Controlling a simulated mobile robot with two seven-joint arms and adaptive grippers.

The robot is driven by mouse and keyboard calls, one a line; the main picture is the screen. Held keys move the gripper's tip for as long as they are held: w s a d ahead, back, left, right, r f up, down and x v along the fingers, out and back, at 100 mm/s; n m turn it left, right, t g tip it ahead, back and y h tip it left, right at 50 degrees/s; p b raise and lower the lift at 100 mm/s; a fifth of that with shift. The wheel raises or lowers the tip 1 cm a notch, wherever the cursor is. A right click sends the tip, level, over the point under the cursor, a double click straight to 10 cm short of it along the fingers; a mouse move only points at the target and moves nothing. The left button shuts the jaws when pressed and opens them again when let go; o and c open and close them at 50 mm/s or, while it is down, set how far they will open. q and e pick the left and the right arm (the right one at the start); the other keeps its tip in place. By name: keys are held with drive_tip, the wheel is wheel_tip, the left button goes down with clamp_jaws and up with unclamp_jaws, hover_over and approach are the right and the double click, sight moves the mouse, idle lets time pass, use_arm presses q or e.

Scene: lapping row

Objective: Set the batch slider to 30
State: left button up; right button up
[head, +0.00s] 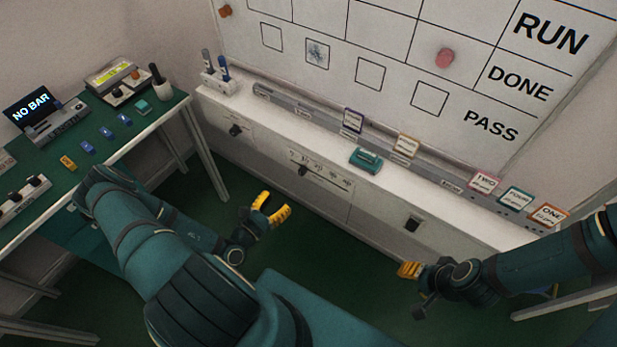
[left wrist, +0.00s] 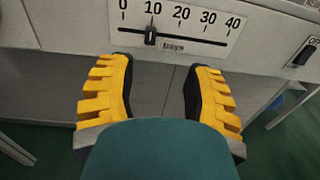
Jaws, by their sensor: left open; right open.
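The batch slider (left wrist: 172,36) is a horizontal slot on a white scale plate marked 0, 10, 20, 30, 40. Its dark knob (left wrist: 150,35) stands at the 10 mark. In the head view the slider's scale plate (head: 325,174) is on the front face of the white cabinet, with the knob (head: 302,171) left of its middle. My left gripper (head: 272,208) is open and empty, apart from the panel, with its fingers below the scale in the left wrist view (left wrist: 160,85). My right gripper (head: 408,270) is open at the lower right, away from the slider.
A black rocker switch (head: 413,224) is on the cabinet to the right, and a dark knob (head: 235,130) to the left. A teal object (head: 366,159) lies on the cabinet ledge. A green bench (head: 110,137) with instruments stands at left.

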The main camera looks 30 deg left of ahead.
sight(300, 171)
use_arm(q)
drive_tip(key=shift+n+y, duration=0.3)
drive_tip(key=shift+y, duration=0.2)
drive_tip(key=w+b, duration=0.2)
drive_tip(key=w, duration=1.1)
drive_tip(key=shift+w+d+f, duration=0.1)
drive_tip(key=shift+w+f, duration=0.05)
drive_tip(key=shift+w, duration=0.1)
clamp_jaws()
